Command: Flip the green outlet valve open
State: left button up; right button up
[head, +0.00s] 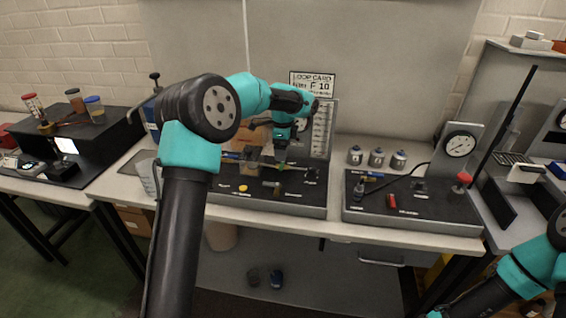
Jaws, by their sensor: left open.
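My left arm reaches over the middle bench to a black-topped panel (300,204) with small fittings. My left gripper (281,158) is open and points down just above a small green part (283,167), which looks like the green outlet valve. The part sits on a thin horizontal line of fittings. The gripper partly hides it, and I cannot tell whether they touch or which way the lever is turned. My right arm shows only at the lower right, and its gripper is out of the picture.
A loop card (312,84) stands behind the panel. To the right is a second panel (417,213) with a dial gauge (460,144) and a red knob (464,178). Three small metal containers (377,158) stand at the back. A yellow knob (243,188) is left of the gripper.

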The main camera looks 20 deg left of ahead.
aim_at(283, 165)
pick_arm(q)
notch_tip(283, 165, down, 6)
jog(key=shift+f, duration=0.1)
dwell(0.4)
jog(key=c, duration=0.9)
